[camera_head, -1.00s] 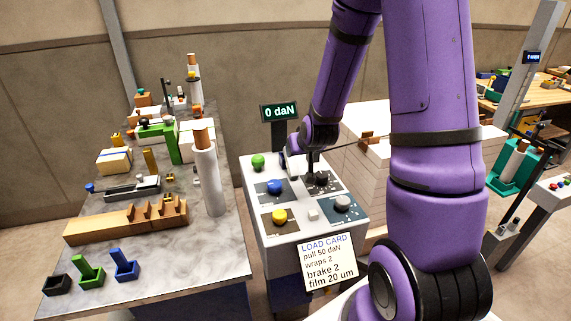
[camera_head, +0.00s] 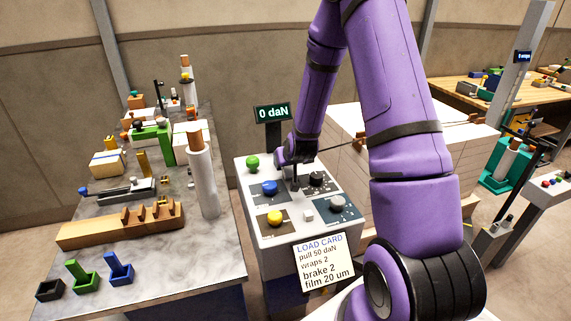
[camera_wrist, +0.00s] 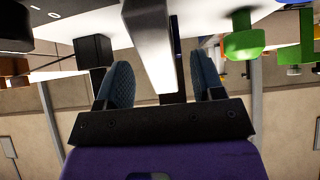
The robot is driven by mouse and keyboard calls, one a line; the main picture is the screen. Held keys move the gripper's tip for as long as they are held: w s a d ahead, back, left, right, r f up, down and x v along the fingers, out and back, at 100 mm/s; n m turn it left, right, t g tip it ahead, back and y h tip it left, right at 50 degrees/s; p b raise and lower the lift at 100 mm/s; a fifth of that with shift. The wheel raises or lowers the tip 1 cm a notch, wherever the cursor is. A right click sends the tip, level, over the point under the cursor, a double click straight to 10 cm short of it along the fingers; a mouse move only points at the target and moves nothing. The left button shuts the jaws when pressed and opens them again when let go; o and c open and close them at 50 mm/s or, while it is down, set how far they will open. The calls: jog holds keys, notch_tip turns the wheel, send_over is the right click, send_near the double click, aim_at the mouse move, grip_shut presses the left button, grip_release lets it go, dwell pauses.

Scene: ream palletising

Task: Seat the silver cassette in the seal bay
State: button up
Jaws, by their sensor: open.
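My gripper (camera_head: 296,178) is over the grey control block (camera_head: 281,235), between its blue knob and its black knob, and the arm partly hides it. In the wrist view my gripper (camera_wrist: 164,85) has its two fingers apart. A pale grey bar (camera_wrist: 148,40) shows between and beyond them; I cannot tell whether it lies between the fingers or behind. I cannot make out with certainty which thing is the silver cassette or the seal bay. A long grey device with a blue knob (camera_head: 122,192) lies on the left table.
The left table (camera_head: 185,265) holds a wooden notched rack (camera_head: 95,232), a white roll (camera_head: 202,180) and small black, green and blue holders at its front. A load card (camera_head: 322,262) hangs on the block's front. A pale stack (camera_head: 345,130) stands behind my arm.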

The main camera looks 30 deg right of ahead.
jog(key=shift+w+d+f, duration=0.1)
jog(key=shift+w+f, duration=0.25)
grip_shut()
jog(key=shift+r, duration=0.1)
